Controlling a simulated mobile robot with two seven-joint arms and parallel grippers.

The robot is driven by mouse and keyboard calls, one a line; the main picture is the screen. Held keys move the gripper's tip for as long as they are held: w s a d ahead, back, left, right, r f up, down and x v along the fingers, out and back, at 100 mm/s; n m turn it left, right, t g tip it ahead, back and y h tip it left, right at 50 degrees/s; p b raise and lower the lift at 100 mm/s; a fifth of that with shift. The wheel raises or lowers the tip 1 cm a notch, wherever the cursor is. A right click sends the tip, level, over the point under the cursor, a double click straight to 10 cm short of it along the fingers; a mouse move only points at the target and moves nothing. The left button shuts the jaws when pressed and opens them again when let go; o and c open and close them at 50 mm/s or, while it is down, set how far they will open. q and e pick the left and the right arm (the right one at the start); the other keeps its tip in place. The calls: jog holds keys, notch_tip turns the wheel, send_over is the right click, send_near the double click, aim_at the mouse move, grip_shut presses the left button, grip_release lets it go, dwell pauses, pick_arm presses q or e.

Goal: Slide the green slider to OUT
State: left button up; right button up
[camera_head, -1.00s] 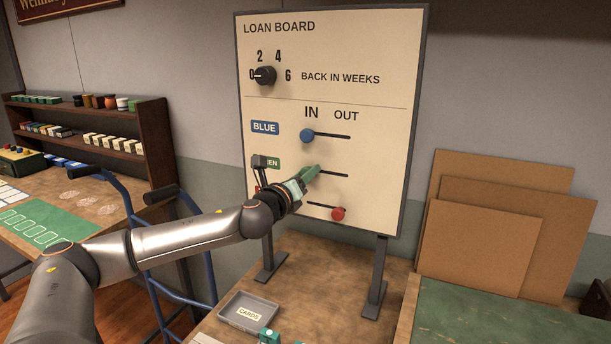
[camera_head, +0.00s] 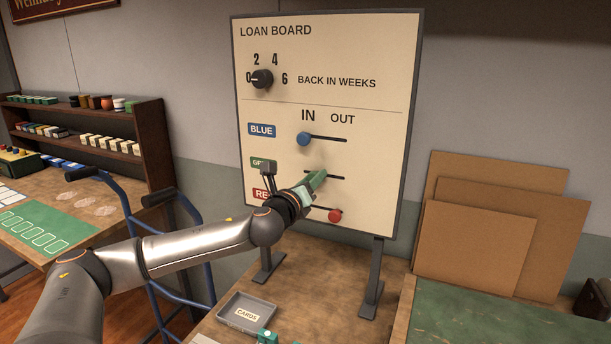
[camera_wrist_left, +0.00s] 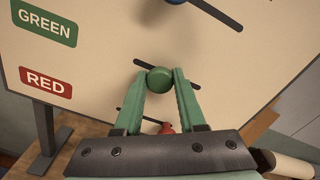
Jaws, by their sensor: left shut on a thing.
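The loan board (camera_head: 360,95) stands upright on the table, with IN printed at left and OUT at right above the slots. My left gripper (camera_head: 316,180) is shut on the green slider's round knob, mostly hidden in the head view. In the left wrist view, the green knob (camera_wrist_left: 159,80) sits between the green fingertips. Its dark slot (camera_wrist_left: 184,84) shows on both sides of it, so the knob is between the ends.
The blue knob (camera_head: 304,139) sits at the left end of its slot above. The red knob (camera_head: 335,216) sits at the right of its slot, close below my gripper. A grey cards tray (camera_head: 226,318) is in front of the board; brown panels (camera_head: 470,245) lean at right.

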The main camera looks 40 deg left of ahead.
pick_arm(q)
jog(key=shift+w+d+p, duration=0.25)
jog(key=shift+d+p, duration=0.1)
jog(key=shift+d, duration=0.5)
jog(key=shift+w+d+p, duration=0.3)
jog(key=shift+d+p, duration=0.1)
jog(key=shift+d, duration=0.4)
jog(key=shift+w+d+p, duration=0.25)
jog(key=shift+d+p, duration=0.1)
jog(key=shift+d, duration=0.5)
jog(key=o, duration=1.1)
send_near(339, 177)
jog(key=shift+v, duration=1.35)
